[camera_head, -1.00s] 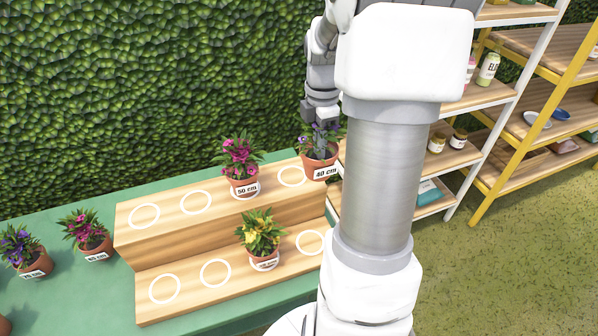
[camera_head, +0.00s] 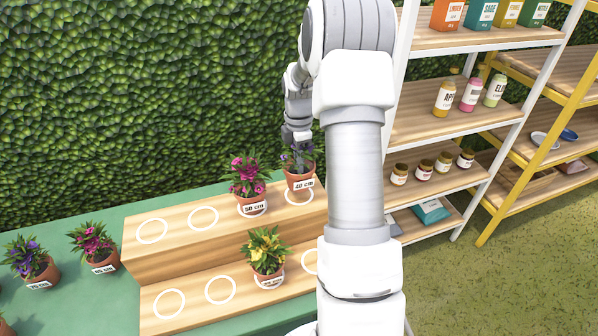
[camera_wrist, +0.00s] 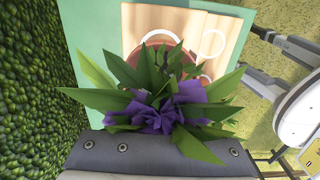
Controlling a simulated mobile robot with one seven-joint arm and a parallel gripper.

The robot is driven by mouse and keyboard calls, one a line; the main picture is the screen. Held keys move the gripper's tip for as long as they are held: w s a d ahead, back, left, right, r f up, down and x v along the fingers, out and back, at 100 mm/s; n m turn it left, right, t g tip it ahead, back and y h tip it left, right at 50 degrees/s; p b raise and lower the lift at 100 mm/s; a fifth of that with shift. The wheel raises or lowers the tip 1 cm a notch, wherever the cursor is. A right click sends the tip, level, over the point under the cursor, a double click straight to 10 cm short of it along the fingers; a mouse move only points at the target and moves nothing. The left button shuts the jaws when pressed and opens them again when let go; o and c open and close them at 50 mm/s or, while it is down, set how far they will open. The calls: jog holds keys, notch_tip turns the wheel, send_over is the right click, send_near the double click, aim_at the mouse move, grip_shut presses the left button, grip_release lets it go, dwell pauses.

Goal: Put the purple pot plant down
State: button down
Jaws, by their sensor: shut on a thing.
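The purple pot plant (camera_head: 300,172) has purple flowers, green leaves and a terracotta pot labelled 40 cm. My gripper (camera_head: 297,136) is shut on it from above. The pot is at the right end of the upper step of the wooden stand (camera_head: 173,268), over a white ring (camera_head: 299,197) that shows around its lower part. I cannot tell whether the pot touches the step. In the wrist view, the purple flowers (camera_wrist: 165,112) and leaves fill the middle in front of my gripper and hide the fingertips.
A pink-flowered pot (camera_head: 249,185) labelled 50 cm stands just left on the same step. A yellow-flowered pot (camera_head: 267,255) stands on the lower step. Several rings on the left are empty. White shelves (camera_head: 470,120) with jars stand at the right; a hedge (camera_head: 120,90) rises behind.

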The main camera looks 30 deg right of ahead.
jog(key=shift+f, duration=1.75)
jog(key=shift+f, duration=0.15)
jog(key=c, duration=1)
grip_release()
notch_tip(320, 180, up, 12)
jog(key=shift+r, duration=0.15)
